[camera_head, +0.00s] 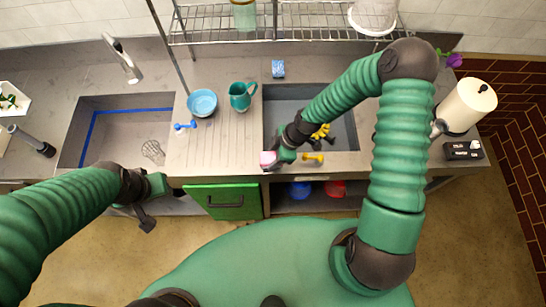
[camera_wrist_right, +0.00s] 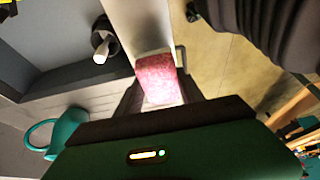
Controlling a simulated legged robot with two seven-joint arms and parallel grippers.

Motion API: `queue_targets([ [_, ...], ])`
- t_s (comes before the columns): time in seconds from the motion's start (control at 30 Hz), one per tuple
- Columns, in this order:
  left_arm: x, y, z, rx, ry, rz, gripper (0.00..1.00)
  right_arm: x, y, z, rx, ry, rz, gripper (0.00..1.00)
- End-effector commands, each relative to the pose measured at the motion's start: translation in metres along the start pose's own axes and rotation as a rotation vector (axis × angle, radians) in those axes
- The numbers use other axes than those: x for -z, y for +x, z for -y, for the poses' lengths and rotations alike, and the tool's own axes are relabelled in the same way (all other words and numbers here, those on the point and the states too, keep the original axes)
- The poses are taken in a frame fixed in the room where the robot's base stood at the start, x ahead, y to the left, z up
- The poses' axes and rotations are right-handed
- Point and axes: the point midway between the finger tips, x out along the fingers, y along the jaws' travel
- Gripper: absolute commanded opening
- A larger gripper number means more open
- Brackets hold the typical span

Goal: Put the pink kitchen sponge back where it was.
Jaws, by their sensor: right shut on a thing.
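The pink kitchen sponge (camera_head: 267,159) is at the counter's front edge, by the front left corner of the right sink. My right gripper (camera_head: 274,160) is shut on it. In the right wrist view the sponge (camera_wrist_right: 157,76) sits between the two dark fingers, over the light counter strip with the floor beside it. I cannot tell whether the sponge touches the counter. My left gripper (camera_head: 140,213) hangs in front of the counter at the left, away from the sponge. Its finger opening is unclear.
The right sink (camera_head: 345,134) holds a yellow and black item (camera_head: 321,131). A teal pitcher (camera_head: 240,96), a blue bowl (camera_head: 202,103) and a blue sponge (camera_head: 278,69) stand behind. A green cabinet door (camera_head: 222,201) is below. Paper towels (camera_head: 470,103) stand at right.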

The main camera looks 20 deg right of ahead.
Motion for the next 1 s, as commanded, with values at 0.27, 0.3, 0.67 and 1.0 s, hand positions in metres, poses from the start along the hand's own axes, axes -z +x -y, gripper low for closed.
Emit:
queue_targets([
  [0.27, 0.004, -0.016, 0.000, 0.000, 0.000, 0.000, 0.36, -0.014, 0.032, -0.005, 0.001, 0.000, 0.000, 0.07],
  [0.3, 0.004, -0.015, 0.000, 0.000, 0.000, 0.000, 0.36, -0.014, 0.033, -0.006, 0.000, 0.000, 0.000, 0.07],
  [0.67, 0.003, -0.014, 0.000, 0.000, 0.000, 0.000, 0.36, -0.014, 0.034, -0.006, -0.001, -0.001, 0.000, 0.66],
  [1.0, 0.003, -0.013, 0.000, 0.000, 0.000, 0.000, 0.36, -0.014, 0.030, -0.006, -0.002, 0.000, 0.000, 0.67],
])
